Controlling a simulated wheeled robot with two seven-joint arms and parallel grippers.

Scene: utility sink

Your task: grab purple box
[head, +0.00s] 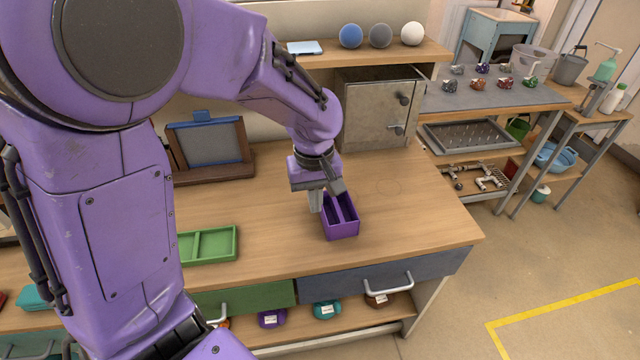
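The purple box (342,229) is a small open-topped box with a divider, standing on the wooden bench top (420,212) near its front right. My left gripper (329,206) points down at the box from above, with its fingers at the box's left and back side. One finger appears to be outside the left wall and the other over the back edge. I cannot tell whether the fingers touch or grip the box. My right gripper is not in view.
A green divided tray (208,245) lies to the left of the box. A metal cabinet (377,108) and a framed panel (208,143) stand behind. A drawer with a handle (388,283) is below the bench's front edge. Bench to the right of the box is clear.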

